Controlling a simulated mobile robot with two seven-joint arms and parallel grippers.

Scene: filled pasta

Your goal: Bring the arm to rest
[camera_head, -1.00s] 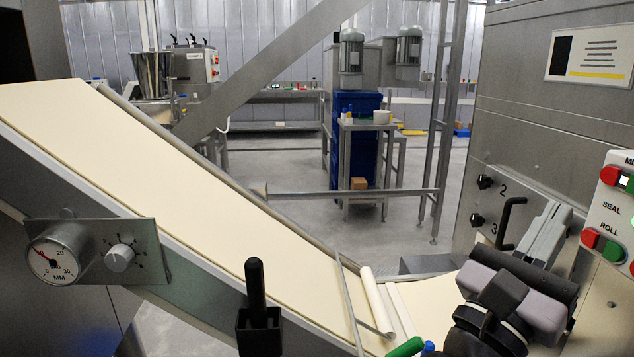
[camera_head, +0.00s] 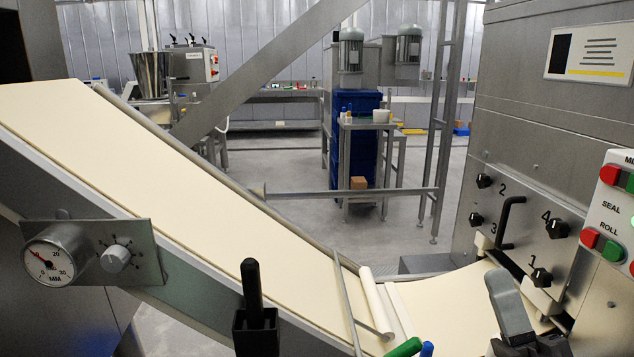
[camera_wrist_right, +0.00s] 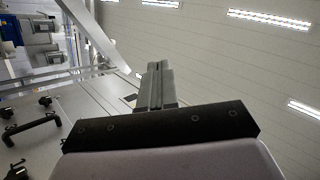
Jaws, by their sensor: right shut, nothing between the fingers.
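My right gripper (camera_head: 510,305) is at the lower right of the head view, in front of the lower end of the pasta sheet and the machine front. Its fingers point up. In the right wrist view the two fingers (camera_wrist_right: 158,85) are together with nothing between them, and they point toward the ceiling. The gripper touches nothing that I can see. Most of the right arm is below the head picture. My left gripper is not in any view.
A dough sheet (camera_head: 180,190) runs down a sloping conveyor to a roller (camera_head: 375,298). The steel machine front (camera_head: 540,150) has numbered black knobs, a handle (camera_head: 508,222) and a button panel (camera_head: 618,215). A dial gauge (camera_head: 48,262) and a black lever (camera_head: 252,285) stand nearer.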

